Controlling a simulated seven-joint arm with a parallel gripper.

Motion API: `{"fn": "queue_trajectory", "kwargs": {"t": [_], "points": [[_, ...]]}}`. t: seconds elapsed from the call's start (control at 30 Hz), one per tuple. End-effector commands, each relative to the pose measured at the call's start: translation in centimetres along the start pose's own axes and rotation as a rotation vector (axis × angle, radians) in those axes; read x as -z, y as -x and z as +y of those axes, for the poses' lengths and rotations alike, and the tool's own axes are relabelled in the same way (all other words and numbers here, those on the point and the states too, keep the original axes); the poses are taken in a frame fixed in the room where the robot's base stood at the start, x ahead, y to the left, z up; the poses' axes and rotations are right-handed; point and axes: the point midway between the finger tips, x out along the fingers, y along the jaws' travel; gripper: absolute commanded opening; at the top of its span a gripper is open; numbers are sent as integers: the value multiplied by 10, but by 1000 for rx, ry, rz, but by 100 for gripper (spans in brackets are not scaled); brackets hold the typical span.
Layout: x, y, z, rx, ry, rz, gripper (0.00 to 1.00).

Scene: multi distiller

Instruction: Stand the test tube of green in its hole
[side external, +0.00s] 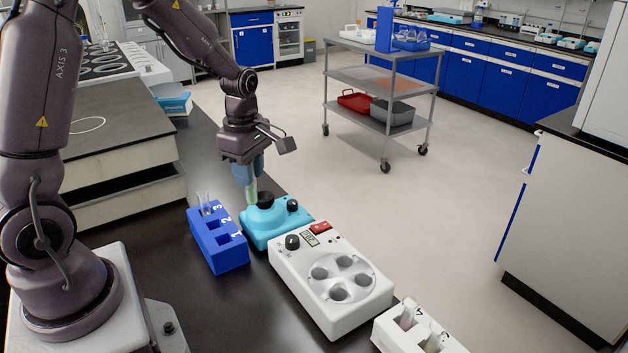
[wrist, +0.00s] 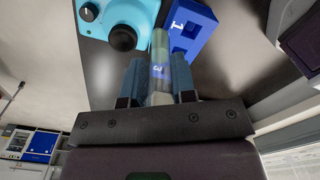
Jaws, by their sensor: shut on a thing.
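My gripper (side external: 248,172) is shut on a test tube with green content (side external: 252,190), which points down from its blue fingers. In the wrist view the green tube (wrist: 160,45) lies between the two fingers and bears a label with a 3. Its lower end appears beside the black cup of the turquoise mixer; I cannot tell whether they touch. The blue rack (side external: 221,256) stands left of the mixer, with holes marked 1, 2 and 3. A clear tube (side external: 204,200) stands in the hole at its far end; two nearer holes look empty. The rack also shows in the wrist view (wrist: 205,22).
The turquoise mixer (side external: 290,222) stands close to the blue rack. A white centrifuge (side external: 300,283) with several round wells is nearer the camera. A white rack (side external: 390,338) with tubes is at the bottom right. Free dark bench (side external: 190,305) lies left of the blue rack.

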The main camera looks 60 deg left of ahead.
Motion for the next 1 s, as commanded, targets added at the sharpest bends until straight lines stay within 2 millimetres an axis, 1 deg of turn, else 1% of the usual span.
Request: {"fn": "queue_trajectory", "kwargs": {"t": [0.03,0.1,0.2,0.33,0.47,0.8,1.0], "points": [[19,-3,-11,3,55,-1,0],[36,-7,-24,7,108,-2,0],[48,-15,-42,12,150,-3,0],[48,-23,-53,15,154,-1,0],[48,-30,-51,2,154,-1,0],[48,-59,-51,3,153,-1,0],[48,-66,-50,1,152,-2,0]]}}
